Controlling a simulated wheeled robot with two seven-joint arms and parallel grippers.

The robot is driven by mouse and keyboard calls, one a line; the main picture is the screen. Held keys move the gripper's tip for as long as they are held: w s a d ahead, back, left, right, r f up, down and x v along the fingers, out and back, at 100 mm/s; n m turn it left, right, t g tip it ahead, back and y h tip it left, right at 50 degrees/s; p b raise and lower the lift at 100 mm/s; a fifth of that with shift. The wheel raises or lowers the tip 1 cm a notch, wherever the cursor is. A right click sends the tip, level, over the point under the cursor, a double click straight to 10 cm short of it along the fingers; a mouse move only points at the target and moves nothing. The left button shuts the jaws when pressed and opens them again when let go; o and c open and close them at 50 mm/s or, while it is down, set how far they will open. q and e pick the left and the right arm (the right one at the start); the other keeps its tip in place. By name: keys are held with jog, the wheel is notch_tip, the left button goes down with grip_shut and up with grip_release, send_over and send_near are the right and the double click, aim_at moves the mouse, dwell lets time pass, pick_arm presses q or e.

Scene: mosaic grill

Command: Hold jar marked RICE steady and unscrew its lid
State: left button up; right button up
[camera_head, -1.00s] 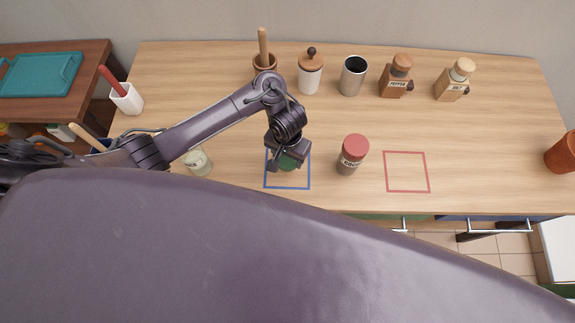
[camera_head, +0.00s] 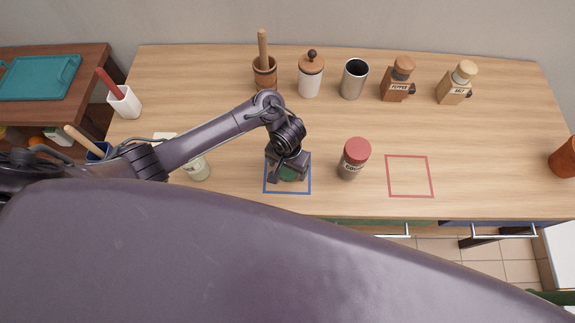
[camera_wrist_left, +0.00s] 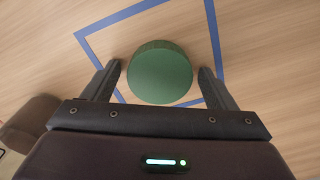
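A jar with a green lid (camera_head: 289,173) stands in the blue square outline (camera_head: 288,193); its label is not readable. In the left wrist view the round green lid (camera_wrist_left: 160,75) lies between the fingers of my left gripper (camera_wrist_left: 160,72), with a gap on each side. My left gripper (camera_head: 287,168) is open around the lid from above in the head view. A red-lidded jar (camera_head: 353,160) stands to its right, its label unclear. A pale jar (camera_head: 199,170) is partly hidden by my left arm. No RICE label is readable. My right gripper is not in view.
An empty red square outline (camera_head: 409,196) lies to the right. The right part of the counter is mostly clear.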

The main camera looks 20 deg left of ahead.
pick_arm(q)
notch_tip(320, 180, up, 6)
jog(key=shift+f+p, duration=0.25)
jog(key=shift+p, duration=0.95)
notch_tip(320, 180, up, 7)
jog(key=p, duration=0.6)
jog(key=shift+f, duration=0.1)
